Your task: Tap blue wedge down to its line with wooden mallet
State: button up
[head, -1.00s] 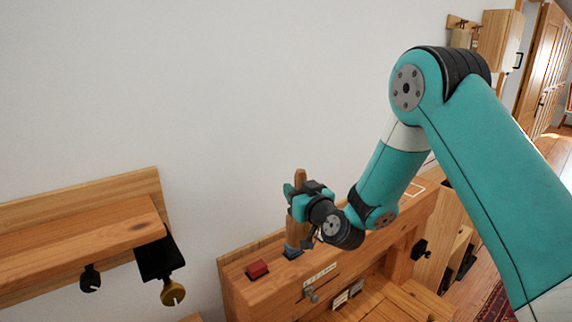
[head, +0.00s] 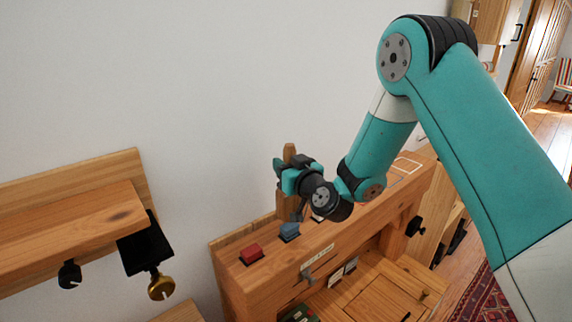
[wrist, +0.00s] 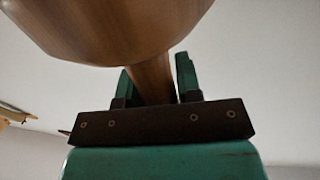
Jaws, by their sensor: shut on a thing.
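My gripper (head: 292,180) is shut on the handle of the wooden mallet (head: 288,206). The mallet is roughly upright, with its handle end up and its head down. In the wrist view, the large rounded mallet head (wrist: 115,25) fills the top, and the handle runs down between my gripper's fingers (wrist: 158,85). The blue wedge (head: 289,231) stands in the top of the timber beam, just below the mallet head. I cannot tell whether a small gap separates them. The wedge's line cannot be made out.
A red wedge (head: 251,254) stands in the beam (head: 232,264) left of the blue one. A pale piece, partly hidden by my gripper, is to the right. A wooden shelf with a black bracket (head: 146,245) is at left. The white wall is close behind.

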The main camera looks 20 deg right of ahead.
notch_tip(320, 180, down, 4)
jog(key=b, duration=0.4)
jog(key=shift+f+b, duration=0.15)
jog(key=shift+b, duration=0.2)
notch_tip(320, 180, up, 6)
jog(key=p, duration=0.5)
jog(key=shift+f, duration=0.45)
jog(key=shift+s+f+b, duration=0.1)
jog(key=shift+f+b, duration=0.6)
jog(key=shift+b, duration=0.55)
